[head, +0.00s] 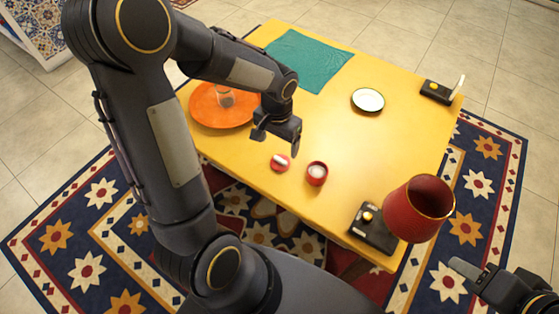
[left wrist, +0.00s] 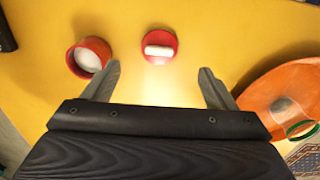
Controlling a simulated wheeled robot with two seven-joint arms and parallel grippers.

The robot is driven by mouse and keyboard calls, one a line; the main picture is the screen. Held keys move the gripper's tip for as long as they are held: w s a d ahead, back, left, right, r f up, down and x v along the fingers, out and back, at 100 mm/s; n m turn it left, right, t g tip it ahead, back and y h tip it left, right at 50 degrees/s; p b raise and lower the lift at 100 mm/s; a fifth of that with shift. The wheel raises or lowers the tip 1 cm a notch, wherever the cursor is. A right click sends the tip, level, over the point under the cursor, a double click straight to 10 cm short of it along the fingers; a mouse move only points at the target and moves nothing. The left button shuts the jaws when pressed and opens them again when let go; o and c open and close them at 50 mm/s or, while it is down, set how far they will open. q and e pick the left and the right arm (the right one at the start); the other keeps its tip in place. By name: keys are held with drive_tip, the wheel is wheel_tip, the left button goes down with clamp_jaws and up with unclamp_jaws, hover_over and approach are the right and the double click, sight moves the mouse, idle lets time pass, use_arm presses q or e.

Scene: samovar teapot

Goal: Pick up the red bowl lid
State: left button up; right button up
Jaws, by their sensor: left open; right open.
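The red bowl lid (head: 280,162) is a small round red disc with a white handle, lying on the yellow table. It also shows in the left wrist view (left wrist: 159,38). The red bowl (head: 317,174), with something white inside, stands uncovered beside it; the left wrist view shows it (left wrist: 89,57) left of the lid. My left gripper (head: 276,140) is open and empty, above the table near the lid. In the left wrist view its fingers (left wrist: 159,82) are spread, with the lid ahead of the gap between them. My right gripper (head: 475,273) is open at the lower right, off the table.
An orange plate (head: 215,117) with a glass (head: 225,98) lies left of the lid. A teal cloth (head: 308,60) and a white saucer (head: 368,100) lie farther back. A large red vessel (head: 405,215) and a black box (head: 368,236) are at the near right corner.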

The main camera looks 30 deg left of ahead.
sight(280, 159)
use_arm(q)
drive_tip(key=f, duration=0.8)
drive_tip(key=shift+w+d+f, duration=0.1)
drive_tip(key=shift+w+f, duration=0.2)
drive_tip(key=shift+w, duration=0.05)
drive_tip(key=c, duration=1)
